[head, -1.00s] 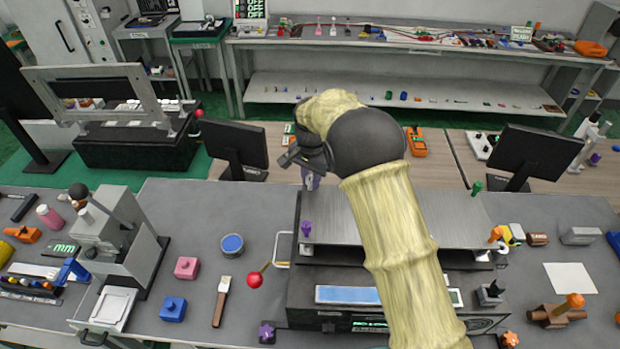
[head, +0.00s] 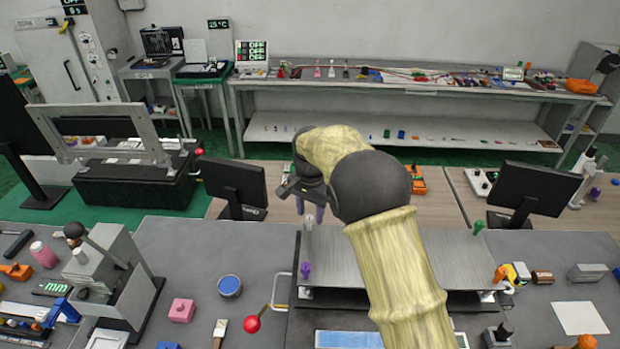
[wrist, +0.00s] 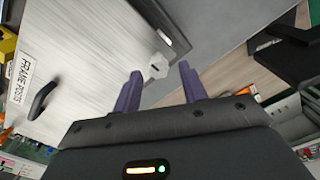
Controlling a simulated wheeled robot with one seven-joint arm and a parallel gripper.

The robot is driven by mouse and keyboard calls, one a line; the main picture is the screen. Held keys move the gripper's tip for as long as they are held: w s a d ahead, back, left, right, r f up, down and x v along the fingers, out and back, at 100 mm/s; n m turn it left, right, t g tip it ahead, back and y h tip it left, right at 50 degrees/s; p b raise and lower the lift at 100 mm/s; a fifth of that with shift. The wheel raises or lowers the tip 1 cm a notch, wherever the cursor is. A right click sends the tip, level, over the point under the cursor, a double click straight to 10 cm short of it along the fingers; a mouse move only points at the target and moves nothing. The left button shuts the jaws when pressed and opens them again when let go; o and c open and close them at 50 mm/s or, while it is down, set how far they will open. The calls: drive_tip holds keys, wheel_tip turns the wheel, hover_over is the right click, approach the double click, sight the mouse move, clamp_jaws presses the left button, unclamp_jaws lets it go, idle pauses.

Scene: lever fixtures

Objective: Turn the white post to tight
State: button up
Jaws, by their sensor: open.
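The white post (wrist: 158,67) is a short pale stub on the brushed metal plate (wrist: 85,60), beside a dark slot in the wrist view. In the head view the white post (head: 308,222) shows as a small pale stub at the plate's far left corner, just below my fingertips. My gripper (wrist: 158,70) has purple fingers, spread apart with nothing between them. The post appears between and beyond the fingertips, apart from both. My gripper also shows in the head view (head: 310,208), partly hidden by my arm. The plate carries a "FRAME POSTS" label (wrist: 20,78).
A purple post (head: 305,270) stands at the plate's near left. A red ball-ended lever (head: 252,324) is left of the fixture. Black monitors (head: 235,188) stand behind on both sides. A dark handle (wrist: 42,100) shows on the plate in the wrist view.

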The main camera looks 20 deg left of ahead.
wheel_tip(320, 180, up, 15)
drive_tip(key=b, duration=0.1)
drive_tip(key=shift+f+b, duration=0.15)
drive_tip(key=shift+b, duration=0.2)
drive_tip(key=s+d+f+n+t, duration=0.1)
drive_tip(key=s+d+f, duration=0.15)
drive_tip(key=d, duration=0.75)
drive_tip(key=s+d+f, duration=0.1)
drive_tip(key=d+f, duration=0.3)
drive_tip(key=d, duration=0.7)
drive_tip(key=s+d+f+n, duration=0.1)
drive_tip(key=s+d+f, duration=0.2)
drive_tip(key=s+d, duration=0.3)
drive_tip(key=s+d+f+n+t, duration=0.1)
drive_tip(key=s+d+f, duration=0.3)
drive_tip(key=s, duration=0.7)
drive_tip(key=d, duration=0.2)
drive_tip(key=shift+s+d+f+t, duration=0.25)
drive_tip(key=shift+s+d+t, duration=0.05)
